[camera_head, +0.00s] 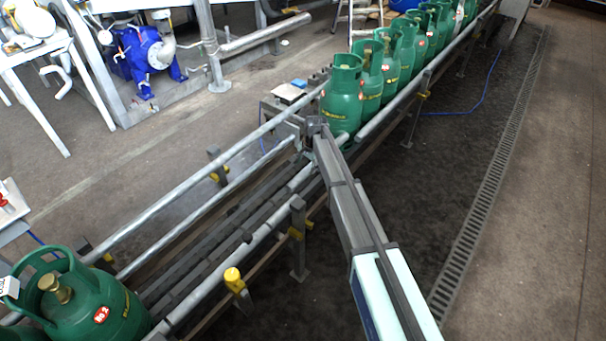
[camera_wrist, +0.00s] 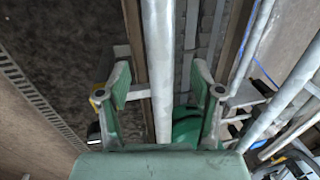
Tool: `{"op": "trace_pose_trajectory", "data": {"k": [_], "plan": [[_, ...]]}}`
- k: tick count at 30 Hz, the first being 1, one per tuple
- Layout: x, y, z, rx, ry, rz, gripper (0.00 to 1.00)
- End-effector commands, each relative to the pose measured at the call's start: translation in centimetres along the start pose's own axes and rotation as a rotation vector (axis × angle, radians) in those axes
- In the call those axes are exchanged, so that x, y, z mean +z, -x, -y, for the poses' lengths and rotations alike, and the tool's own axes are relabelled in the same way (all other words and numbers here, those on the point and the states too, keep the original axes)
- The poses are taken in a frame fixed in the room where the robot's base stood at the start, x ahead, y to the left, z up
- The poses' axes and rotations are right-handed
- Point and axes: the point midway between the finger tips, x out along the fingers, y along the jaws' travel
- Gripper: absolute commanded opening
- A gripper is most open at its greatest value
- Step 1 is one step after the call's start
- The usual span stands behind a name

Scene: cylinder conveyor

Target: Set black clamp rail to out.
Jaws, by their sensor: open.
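My gripper (camera_head: 308,128) is over the conveyor, close to the first green cylinder (camera_head: 342,95) of the far row. In the wrist view my gripper (camera_wrist: 160,78) is open, with a silver guide rail (camera_wrist: 159,40) showing between its fingers; I cannot tell whether they touch it. Part of a green cylinder (camera_wrist: 186,125) shows behind the right finger. I cannot clearly pick out a black clamp rail; dark parts around the gripper are partly hidden by my arm. A small yellow and black part (camera_wrist: 97,100) is beside the left finger.
Dark conveyor slats (camera_head: 215,237) run between silver guide rails (camera_head: 190,190). Posts with yellow knobs (camera_head: 233,278) stand along the near side. Another green cylinder (camera_head: 90,300) is at lower left. A grey box (camera_head: 287,92) stands beyond the conveyor.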

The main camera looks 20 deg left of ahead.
Motion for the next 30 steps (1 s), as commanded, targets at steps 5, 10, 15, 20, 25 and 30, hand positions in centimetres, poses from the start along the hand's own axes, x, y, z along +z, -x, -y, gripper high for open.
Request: {"op": "trace_pose_trajectory", "data": {"k": [5,10,15,20,25,30], "plan": [[0.0,-3.3,0.1,0.001,0.001,0.001,0.66],[0.0,-5.5,0.1,0.000,0.001,0.001,0.66],[0.0,-6.6,0.0,0.000,0.001,0.001,0.66],[0.0,-6.8,0.0,0.000,0.001,0.000,0.66],[0.0,-6.8,0.0,0.000,0.001,0.000,0.62],[0.0,-6.8,0.0,0.000,0.001,0.000,0.02]]}}
